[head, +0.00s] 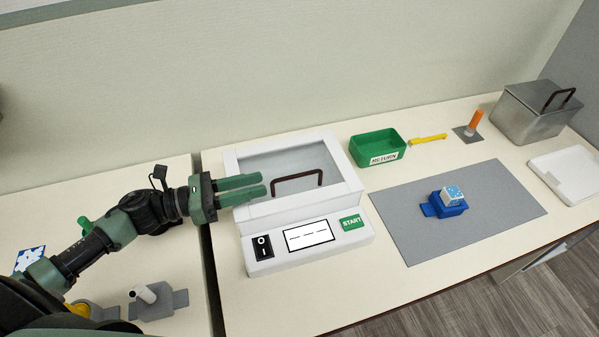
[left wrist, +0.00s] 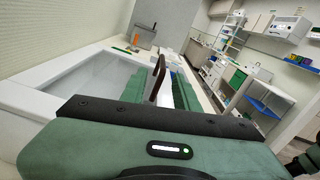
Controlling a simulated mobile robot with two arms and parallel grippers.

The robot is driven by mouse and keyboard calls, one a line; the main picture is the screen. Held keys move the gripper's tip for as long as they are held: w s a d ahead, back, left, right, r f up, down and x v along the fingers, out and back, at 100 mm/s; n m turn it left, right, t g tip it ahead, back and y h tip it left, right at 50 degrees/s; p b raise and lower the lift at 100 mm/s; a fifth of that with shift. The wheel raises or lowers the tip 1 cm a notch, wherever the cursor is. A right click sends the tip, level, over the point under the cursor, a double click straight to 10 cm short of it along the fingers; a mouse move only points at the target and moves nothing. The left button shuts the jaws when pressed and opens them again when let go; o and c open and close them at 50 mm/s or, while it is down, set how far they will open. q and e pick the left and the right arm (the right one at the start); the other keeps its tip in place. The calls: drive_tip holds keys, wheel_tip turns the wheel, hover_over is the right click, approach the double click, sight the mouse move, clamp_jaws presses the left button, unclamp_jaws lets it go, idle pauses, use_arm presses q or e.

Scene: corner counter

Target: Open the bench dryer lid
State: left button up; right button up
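The bench dryer (head: 305,262) is a white box with a white-framed, clear-windowed lid (head: 333,160) that lies shut. A dark brown bar handle (head: 298,176) stands up on the lid's front part. My left gripper (head: 264,184) is above the lid's left side, its green fingers pointing right towards the handle. The fingers are apart with nothing gripped. In the left wrist view the handle (left wrist: 158,78) appears in line with the gap between the fingers; I cannot tell whether it is between the tips or just beyond. My right gripper is not seen in the head view.
A green return bin (head: 378,147) and a yellow tool (head: 428,139) are right of the dryer. A grey mat (head: 405,226) holds a blue fixture (head: 444,207) with a light cube. A metal box (head: 530,112) stands far right. A gap in the counter runs left of the dryer.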

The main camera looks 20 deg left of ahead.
use_arm(q)
drive_tip(key=p, duration=0.3)
approach(319, 171)
drive_tip(key=x, duration=0.4)
drive_tip(key=shift+w+d, duration=0.1)
drive_tip(key=shift+w, duration=0.25)
drive_tip(key=shift+w+d+f+p, duration=0.15)
drive_tip(key=shift+w+d+p, duration=0.15)
drive_tip(key=shift+d, duration=0.4)
clamp_jaws()
